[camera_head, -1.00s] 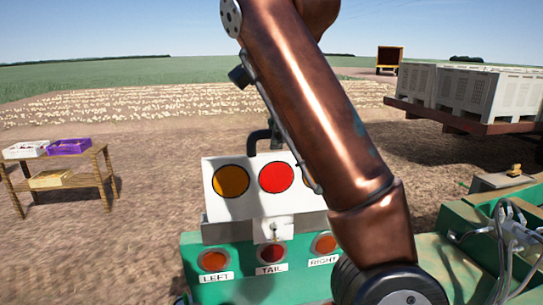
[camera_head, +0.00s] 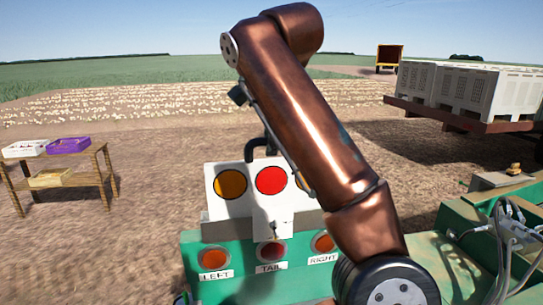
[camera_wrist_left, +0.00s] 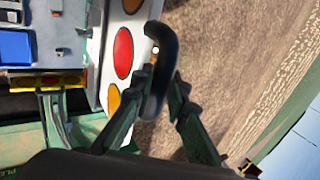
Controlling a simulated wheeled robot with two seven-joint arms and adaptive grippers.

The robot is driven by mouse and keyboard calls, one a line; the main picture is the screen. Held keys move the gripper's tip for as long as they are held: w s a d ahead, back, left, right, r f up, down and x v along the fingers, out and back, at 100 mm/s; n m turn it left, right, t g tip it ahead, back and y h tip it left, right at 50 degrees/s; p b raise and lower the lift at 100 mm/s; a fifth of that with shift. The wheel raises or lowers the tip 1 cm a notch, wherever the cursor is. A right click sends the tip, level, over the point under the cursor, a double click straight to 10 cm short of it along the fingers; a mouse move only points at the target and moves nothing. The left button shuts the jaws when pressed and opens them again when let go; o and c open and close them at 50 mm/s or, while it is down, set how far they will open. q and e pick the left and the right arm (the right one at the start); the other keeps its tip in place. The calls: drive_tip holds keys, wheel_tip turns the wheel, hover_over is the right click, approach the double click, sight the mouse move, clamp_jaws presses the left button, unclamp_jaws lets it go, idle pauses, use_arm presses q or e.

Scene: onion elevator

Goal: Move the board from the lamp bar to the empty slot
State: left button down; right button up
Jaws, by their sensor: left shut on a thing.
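The white board (camera_head: 240,202) with orange and red discs stands upright above the green lamp bar (camera_head: 235,285), whose lamps are labelled LEFT, TAIL and RIGHT. A white tab at the board's lower middle hangs in front of a grey ledge. A black curved handle (camera_head: 262,140) rises behind the board's top edge. In the left wrist view, my left gripper (camera_wrist_left: 164,80) is shut on this handle (camera_wrist_left: 162,40), beside the board (camera_wrist_left: 97,55). My copper-coloured left arm hides the board's right end in the head view; its fingertips are hidden there. I cannot make out an empty slot. My right gripper is not in view.
A wooden stand (camera_head: 62,182) with several trays is at the left. Green machinery with hoses (camera_head: 505,235) is at the right. A trailer (camera_head: 465,122) carries pale bins behind it. Open soil lies between stand and lamp bar.

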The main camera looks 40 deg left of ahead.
sight(271, 159)
use_arm(q)
drive_tip(key=shift+f, duration=1.45)
drive_tip(key=shift+f, duration=0.2)
drive_tip(key=c, duration=1.9)
unclamp_jaws()
drive_tip(key=shift+f, duration=0.1)
drive_tip(key=v, duration=0.8)
drive_tip(key=shift+d+f, duration=0.15)
